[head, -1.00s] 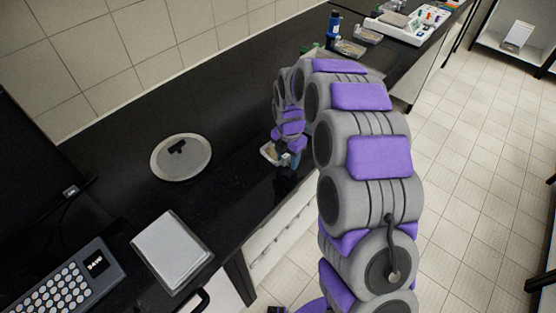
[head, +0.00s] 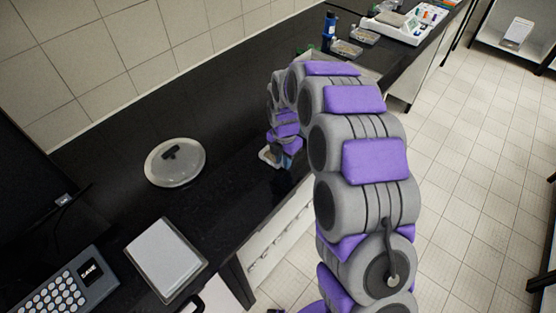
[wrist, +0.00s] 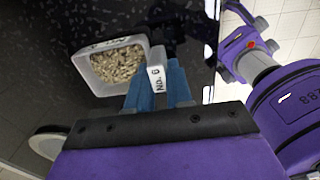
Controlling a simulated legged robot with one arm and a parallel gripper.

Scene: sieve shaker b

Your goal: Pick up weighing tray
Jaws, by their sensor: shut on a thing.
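The weighing tray (wrist: 104,46) is a small white open tray with beige grains in it and a tab marked "No. 6". In the wrist view, the blue fingers of my gripper (wrist: 158,88) are shut on that tab. The grains stay inside the tray, which sits over the black counter; I cannot tell if it touches the surface. In the head view the tray (head: 267,157) shows as a small pale patch near the counter's front edge, partly hidden by my gripper (head: 284,158).
A round lid with a black knob (head: 176,162) lies on the black counter (head: 110,160) to the left. A flat silver-topped box (head: 165,257) and a keypad device (head: 62,288) are nearer. A blue bottle (head: 330,25) and small trays (head: 346,48) stand at the far end.

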